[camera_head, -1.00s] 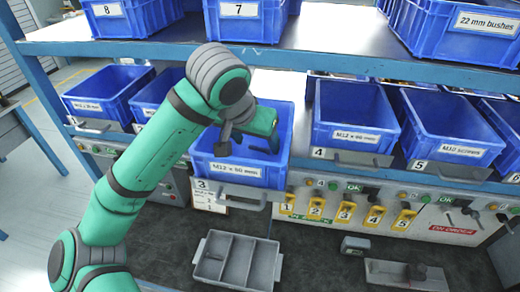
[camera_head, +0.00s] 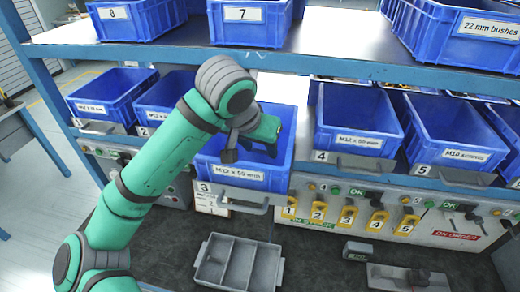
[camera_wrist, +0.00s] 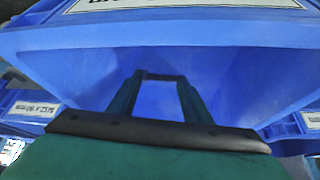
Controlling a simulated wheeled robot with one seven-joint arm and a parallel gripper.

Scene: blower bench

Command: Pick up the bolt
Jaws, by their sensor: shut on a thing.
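My gripper (camera_head: 274,152) is inside the blue bin marked 3 (camera_head: 242,178), near its back right, with the fingers pointing down. In the wrist view my gripper (camera_wrist: 160,78) shows two dark green fingers with a gap between them. A thin dark bar, the bolt (camera_wrist: 163,76), spans the gap at the fingertips, and the fingers are shut on it. Its head and thread cannot be made out. In the head view the bolt is hidden by the gripper and the bin. The blue bin wall (camera_wrist: 250,75) fills most of the wrist view.
Blue bins marked 4 (camera_head: 352,142) and 5 (camera_head: 455,155) stand to the right, others to the left. The upper shelf (camera_head: 335,62) with more bins is close above my arm.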

